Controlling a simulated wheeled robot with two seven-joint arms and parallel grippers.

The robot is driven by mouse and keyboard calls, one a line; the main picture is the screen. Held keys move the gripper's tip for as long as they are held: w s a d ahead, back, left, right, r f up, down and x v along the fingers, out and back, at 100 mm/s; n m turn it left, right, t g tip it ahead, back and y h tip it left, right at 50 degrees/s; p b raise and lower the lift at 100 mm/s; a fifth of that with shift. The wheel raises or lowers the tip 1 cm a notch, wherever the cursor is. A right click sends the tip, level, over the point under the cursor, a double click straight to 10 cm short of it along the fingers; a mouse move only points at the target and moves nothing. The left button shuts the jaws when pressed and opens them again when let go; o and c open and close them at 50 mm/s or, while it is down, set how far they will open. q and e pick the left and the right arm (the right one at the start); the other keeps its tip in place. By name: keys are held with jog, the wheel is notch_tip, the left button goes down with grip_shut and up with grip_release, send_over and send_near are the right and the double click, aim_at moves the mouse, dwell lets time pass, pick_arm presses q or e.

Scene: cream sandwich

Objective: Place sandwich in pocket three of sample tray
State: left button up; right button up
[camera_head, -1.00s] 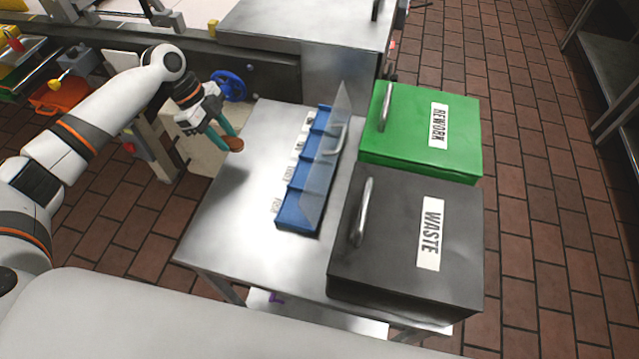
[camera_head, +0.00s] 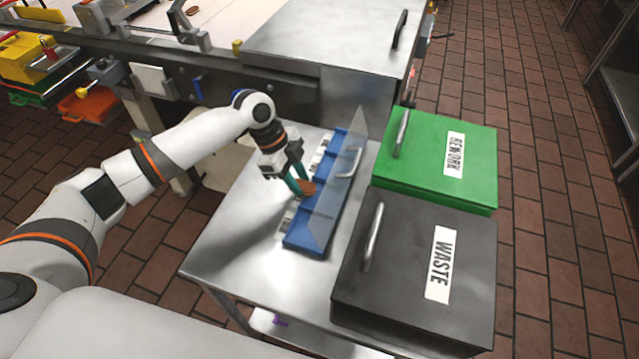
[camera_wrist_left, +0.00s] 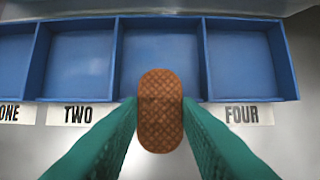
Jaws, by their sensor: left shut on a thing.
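My left gripper (camera_head: 300,186) is shut on a brown sandwich (camera_head: 307,188) with a waffle-like pattern. In the left wrist view the sandwich (camera_wrist_left: 160,112) is between the two green fingers (camera_wrist_left: 160,122). The blue sample tray (camera_head: 303,246) lies on the steel table, and its compartments look empty where visible. In the wrist view the sandwich overlaps the front edge of the compartment between TWO and FOUR, whose label is hidden. I cannot tell its height above the tray. My right gripper is not in view.
A clear lid (camera_head: 335,190) with a handle stands raised along the tray's right side. A green REWORK box (camera_head: 420,185) and a dark WASTE box (camera_head: 400,270) stand to the right. The steel table (camera_head: 225,250) is bare left of the tray.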

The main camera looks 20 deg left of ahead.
aim_at(299, 184)
pick_arm(q)
jog(key=shift+d, duration=1.05)
jog(key=d, duration=0.1)
jog(key=d+p, duration=0.1)
jog(key=d, duration=0.1)
jog(key=shift+s+f, duration=0.15)
jog(key=shift+f, duration=0.6)
jog(key=o, duration=0.9)
jog(key=b+v, duration=0.1)
jog(key=v, duration=1.1)
